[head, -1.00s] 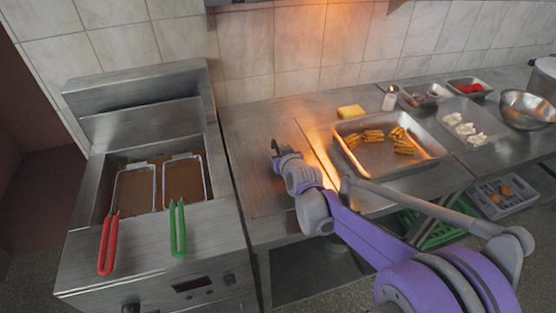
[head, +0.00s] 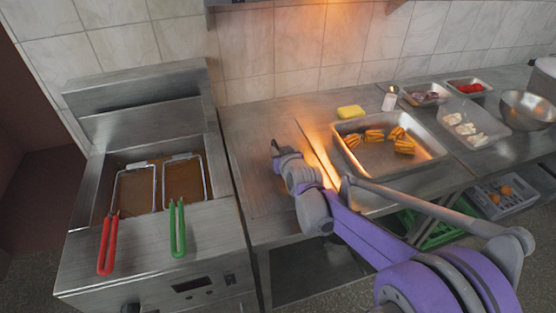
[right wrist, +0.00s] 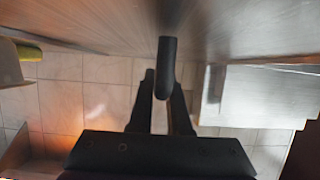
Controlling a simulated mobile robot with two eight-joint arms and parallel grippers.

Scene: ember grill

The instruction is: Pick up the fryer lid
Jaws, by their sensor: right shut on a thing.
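The fryer lid (head: 252,128) looks like a flat brushed-metal sheet lying on the counter just right of the fryer. Its outline is hard to tell from the steel around it. My right gripper (head: 276,149) is low over this sheet. In the right wrist view, a dark rounded bar, the lid's handle (right wrist: 166,68), stands between the fingertips of the gripper (right wrist: 163,88). The fingers are shut on it, and a broad metal surface (right wrist: 235,25) fills the top of that view. I cannot tell whether the lid touches the counter. My left gripper is out of view.
The open fryer (head: 80,205) holds two baskets with a red handle (head: 107,245) and a green handle (head: 178,228). Right of the lid are a tray (head: 425,170) of fried pieces, a yellow sponge (head: 350,112) and a small jar (head: 389,100). A tiled wall stands behind.

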